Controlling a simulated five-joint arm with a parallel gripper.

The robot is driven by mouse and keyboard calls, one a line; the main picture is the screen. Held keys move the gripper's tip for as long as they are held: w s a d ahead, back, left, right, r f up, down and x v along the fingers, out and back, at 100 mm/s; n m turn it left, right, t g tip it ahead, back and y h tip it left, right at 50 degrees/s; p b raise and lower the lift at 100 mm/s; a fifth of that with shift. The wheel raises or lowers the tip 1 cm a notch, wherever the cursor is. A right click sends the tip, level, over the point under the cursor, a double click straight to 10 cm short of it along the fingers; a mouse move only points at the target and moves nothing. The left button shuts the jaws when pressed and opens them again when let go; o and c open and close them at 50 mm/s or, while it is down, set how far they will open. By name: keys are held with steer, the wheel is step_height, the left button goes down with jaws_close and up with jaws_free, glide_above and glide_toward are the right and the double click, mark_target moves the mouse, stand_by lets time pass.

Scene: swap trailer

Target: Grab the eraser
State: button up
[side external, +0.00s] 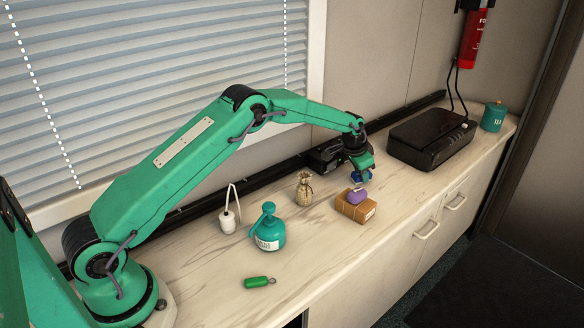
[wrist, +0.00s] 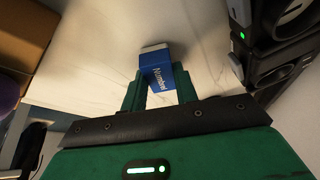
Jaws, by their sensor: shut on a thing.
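The eraser (wrist: 157,72) shows in the wrist view as a white block in a blue sleeve with white lettering. My gripper (wrist: 158,88) is shut on it, with one green finger on each side of the sleeve. The white end sticks out past the fingertips. In the side view the blue eraser (side external: 361,176) is small at the tip of my gripper (side external: 362,172), above the counter behind the cardboard box. I cannot tell how far it is from the counter surface.
A cardboard box (side external: 355,207) with a purple object (side external: 356,195) on it stands close in front of my gripper. Black equipment (side external: 325,155) is close behind. A small sack (side external: 303,188) and a teal bottle (side external: 268,232) stand left. A black case (side external: 431,139) lies right.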

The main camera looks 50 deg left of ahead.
steer(key=shift+r, duration=0.4)
step_height(320, 180, up, 3)
steer(key=shift+r, duration=0.1)
steer(key=s+d+r, duration=0.5)
steer(key=d+r, duration=0.2)
steer(key=d, duration=0.3)
steer(key=shift+s+h, duration=0.4)
steer(key=shift+s+d, duration=0.15)
